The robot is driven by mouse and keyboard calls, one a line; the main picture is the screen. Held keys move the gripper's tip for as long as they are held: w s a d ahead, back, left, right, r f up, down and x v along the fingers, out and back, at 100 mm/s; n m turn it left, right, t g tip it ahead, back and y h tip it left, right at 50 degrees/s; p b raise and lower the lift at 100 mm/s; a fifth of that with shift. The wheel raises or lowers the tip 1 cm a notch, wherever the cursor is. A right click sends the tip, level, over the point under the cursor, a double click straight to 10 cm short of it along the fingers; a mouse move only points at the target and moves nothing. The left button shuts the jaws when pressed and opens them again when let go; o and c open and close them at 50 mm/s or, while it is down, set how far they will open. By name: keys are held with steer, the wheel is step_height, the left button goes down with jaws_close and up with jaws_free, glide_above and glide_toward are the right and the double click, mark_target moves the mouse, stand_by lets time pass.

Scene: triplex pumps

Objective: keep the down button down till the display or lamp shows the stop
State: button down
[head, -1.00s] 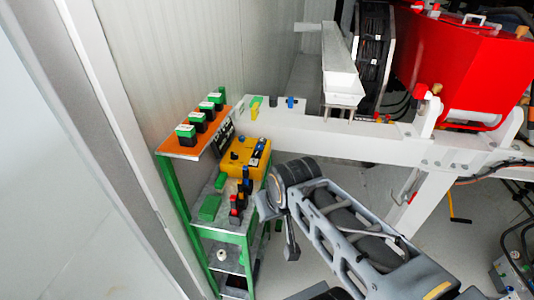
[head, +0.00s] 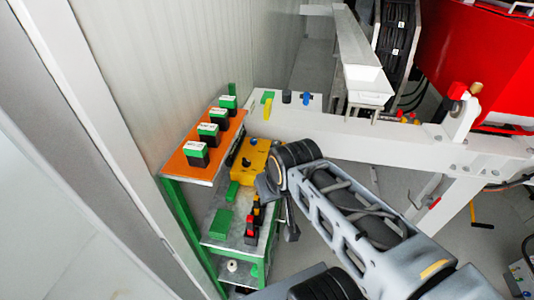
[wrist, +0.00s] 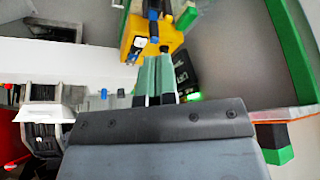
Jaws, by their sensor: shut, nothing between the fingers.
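A yellow control box (head: 245,172) with dark knobs stands on the green-framed shelf, partly covered by my arm in the head view. In the wrist view the box (wrist: 133,32) shows at top centre, with a blue part (wrist: 154,27), a white label and a black knob (wrist: 165,48). My gripper (wrist: 152,61) is shut and empty, its fingers pointing at the box's near edge. I cannot tell whether the tips touch it. A dark panel with a green glow (wrist: 187,76) lies right of the fingers; its reading is illegible. I cannot tell which button is down.
An orange top shelf (head: 190,172) carries several green-and-black blocks near the wall. Red-and-black items (head: 251,228) stand on the lower shelf. A white beam (head: 330,132) runs behind, with a red machine (head: 470,60) at the right.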

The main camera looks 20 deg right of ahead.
steer(key=w+d+f+m+y+b, duration=0.1)
steer(key=w+d+m, duration=0.3)
steer(key=w, duration=0.5)
steer(key=w+d+f+m+t+y+b, duration=0.1)
steer(key=w+d+f+m, duration=0.3)
steer(key=w+m, duration=0.5)
steer(key=w+d+f+m+t+y+b, duration=0.1)
steer(key=w+d+f+m+y+b, duration=0.1)
steer(key=w+m, duration=0.4)
steer(key=w+d+y+b, duration=0.1)
steer(key=w+d, duration=0.1)
steer(key=w, duration=0.3)
steer(key=shift+f+y, duration=0.3)
steer(key=shift+f, duration=0.05)
steer(key=shift+f, duration=0.1)
step_height(320, 180, down, 9)
steer(key=b, duration=0.7)
steer(key=shift+r, duration=0.2)
steer(key=shift+f, duration=0.15)
steer(key=shift+f+b, duration=0.25)
steer(key=shift+b, duration=0.1)
steer(key=shift+f+b, duration=0.4)
steer(key=shift+f, duration=0.15)
stand_by(2.3)
